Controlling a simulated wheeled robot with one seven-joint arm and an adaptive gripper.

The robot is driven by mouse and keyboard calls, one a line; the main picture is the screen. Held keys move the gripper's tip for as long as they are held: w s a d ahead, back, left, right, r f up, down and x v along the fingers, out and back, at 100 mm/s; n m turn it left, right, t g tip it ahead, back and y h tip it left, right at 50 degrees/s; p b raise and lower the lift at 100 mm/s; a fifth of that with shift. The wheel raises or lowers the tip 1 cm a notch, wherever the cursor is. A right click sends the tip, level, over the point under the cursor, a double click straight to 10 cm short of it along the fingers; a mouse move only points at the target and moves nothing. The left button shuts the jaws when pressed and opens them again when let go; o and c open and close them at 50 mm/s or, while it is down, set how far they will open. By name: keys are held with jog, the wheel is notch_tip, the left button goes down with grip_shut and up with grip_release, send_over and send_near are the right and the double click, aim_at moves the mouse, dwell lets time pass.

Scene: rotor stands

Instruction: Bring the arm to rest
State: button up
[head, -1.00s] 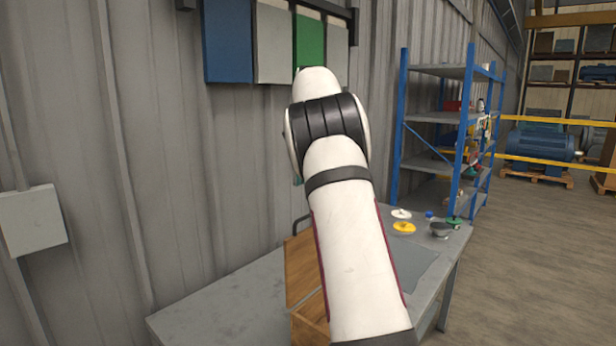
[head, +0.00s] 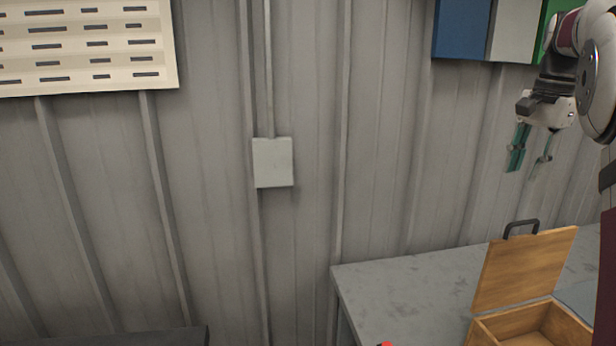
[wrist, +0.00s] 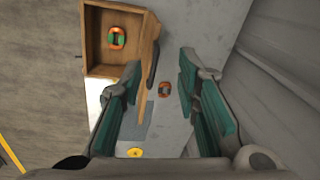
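My arm rises at the right edge of the head view. My gripper (head: 530,160) hangs fingers down in the air above the grey table (head: 395,295), in front of the wall. Its green-padded fingers are apart. In the wrist view my gripper (wrist: 157,80) is also open, with nothing held between the pads; the table lies well below.
An open wooden box (head: 482,328) stands on the table, its handled lid (head: 525,268) raised. An orange-and-green part (wrist: 117,38) lies inside it. A small orange-and-dark part (wrist: 165,89) and a yellow disc (wrist: 135,153) lie on the table. A wall box (head: 273,162) is left.

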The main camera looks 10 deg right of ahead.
jog(key=s+a+n+t, duration=0.1)
jog(key=s+a+n, duration=0.4)
jog(key=a, duration=0.5)
jog(key=s+a+n+t, duration=0.1)
jog(key=s+a+n, duration=0.1)
jog(key=s+a, duration=0.6)
jog(key=s+a+f+n+t, duration=0.1)
jog(key=s+a+f+n, duration=0.6)
jog(key=s+a+f, duration=0.4)
jog(key=s, duration=0.3)
jog(key=shift+a+f+n, duration=0.2)
jog(key=shift+a+n, duration=0.2)
